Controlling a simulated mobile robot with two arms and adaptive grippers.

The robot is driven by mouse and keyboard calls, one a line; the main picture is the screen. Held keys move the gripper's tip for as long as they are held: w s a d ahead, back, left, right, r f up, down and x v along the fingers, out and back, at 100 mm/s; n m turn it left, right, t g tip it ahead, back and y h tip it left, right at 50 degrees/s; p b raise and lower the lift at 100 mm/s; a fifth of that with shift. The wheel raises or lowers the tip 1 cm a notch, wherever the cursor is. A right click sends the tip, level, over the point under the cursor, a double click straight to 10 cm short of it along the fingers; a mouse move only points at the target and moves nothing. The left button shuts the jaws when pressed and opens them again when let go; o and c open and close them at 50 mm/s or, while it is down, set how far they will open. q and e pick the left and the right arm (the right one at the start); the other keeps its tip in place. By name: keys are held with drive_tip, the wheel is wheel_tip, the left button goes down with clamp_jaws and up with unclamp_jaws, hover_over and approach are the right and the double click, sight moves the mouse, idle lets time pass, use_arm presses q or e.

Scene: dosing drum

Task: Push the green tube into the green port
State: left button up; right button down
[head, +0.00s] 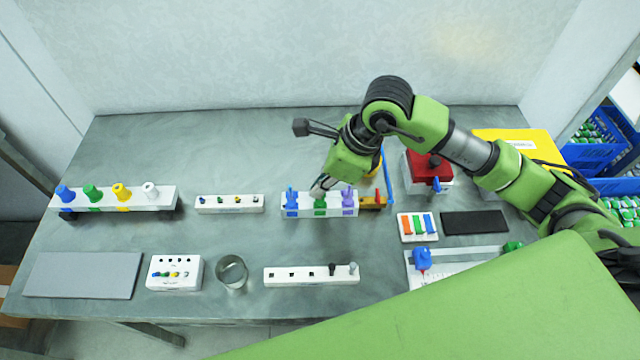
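A white block (310,212) in the middle of the table has blue, green and purple sections. A blue piece (291,198) stands up at its left and a purple piece (348,196) at its right. A green piece (320,206) shows at its middle section; I cannot tell how much is tube and how much is port. My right gripper (318,189) points down at this middle section, its tips at or just above the green. Its fingers are small and partly hidden, so their opening and any grip are unclear. My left gripper is not in view.
A white rack (120,207) with blue, green, yellow and white capped pieces stands at left. A small white strip (230,208) lies left of the middle block. A red-topped box (428,166) stands right. A metal cup (232,273) and a white socket strip (300,276) are in front.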

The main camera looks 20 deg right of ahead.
drive_tip(key=c, duration=2.2)
unclamp_jaws()
drive_tip(key=v, duration=1.2)
